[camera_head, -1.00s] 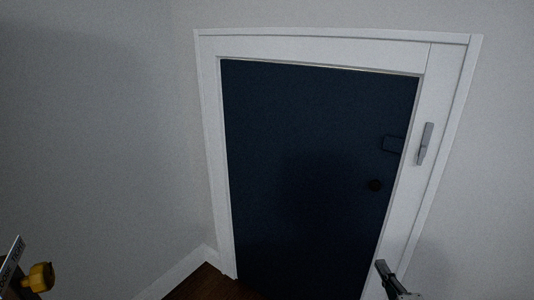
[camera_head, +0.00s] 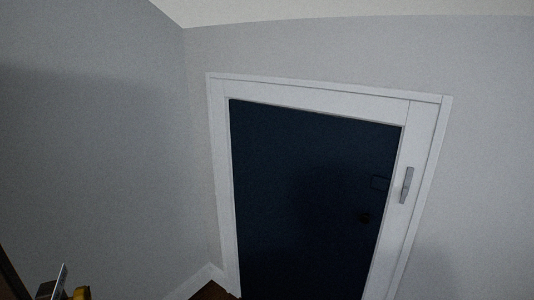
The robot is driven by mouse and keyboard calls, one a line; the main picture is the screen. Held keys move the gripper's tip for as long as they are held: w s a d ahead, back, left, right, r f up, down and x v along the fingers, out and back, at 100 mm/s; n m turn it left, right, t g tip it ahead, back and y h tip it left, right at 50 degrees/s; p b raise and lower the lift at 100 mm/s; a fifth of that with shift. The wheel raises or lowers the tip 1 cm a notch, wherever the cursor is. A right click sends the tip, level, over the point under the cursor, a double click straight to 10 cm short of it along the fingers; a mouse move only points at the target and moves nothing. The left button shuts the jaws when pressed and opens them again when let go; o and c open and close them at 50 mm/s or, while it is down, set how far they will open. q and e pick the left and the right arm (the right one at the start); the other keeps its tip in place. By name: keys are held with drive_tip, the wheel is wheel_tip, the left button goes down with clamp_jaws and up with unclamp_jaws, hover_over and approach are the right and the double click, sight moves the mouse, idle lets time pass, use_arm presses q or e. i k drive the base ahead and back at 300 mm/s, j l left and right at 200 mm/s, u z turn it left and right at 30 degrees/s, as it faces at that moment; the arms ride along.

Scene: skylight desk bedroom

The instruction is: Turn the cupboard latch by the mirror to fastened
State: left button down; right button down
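The cupboard door (camera_head: 300,190) is a dark blue panel in a white frame (camera_head: 219,180) and appears closed. A grey latch bar (camera_head: 407,185) is on the right side of the frame and runs upright along it, not across the door. No mirror shows.
Grey walls (camera_head: 110,150) meet in a corner left of the door. A pale ceiling (camera_head: 330,9) shows at the top. A brown edge and a labelled item with a yellow part (camera_head: 81,293) are cut off at the bottom left. A little dark floor shows below the door.

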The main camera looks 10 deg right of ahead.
sight(409, 171)
drive_tip(key=k+l+z, duration=0.15)
drive_tip(key=z, duration=3.1)
drive_tip(key=i+l+u, duration=0.2)
drive_tip(key=u, duration=0.95)
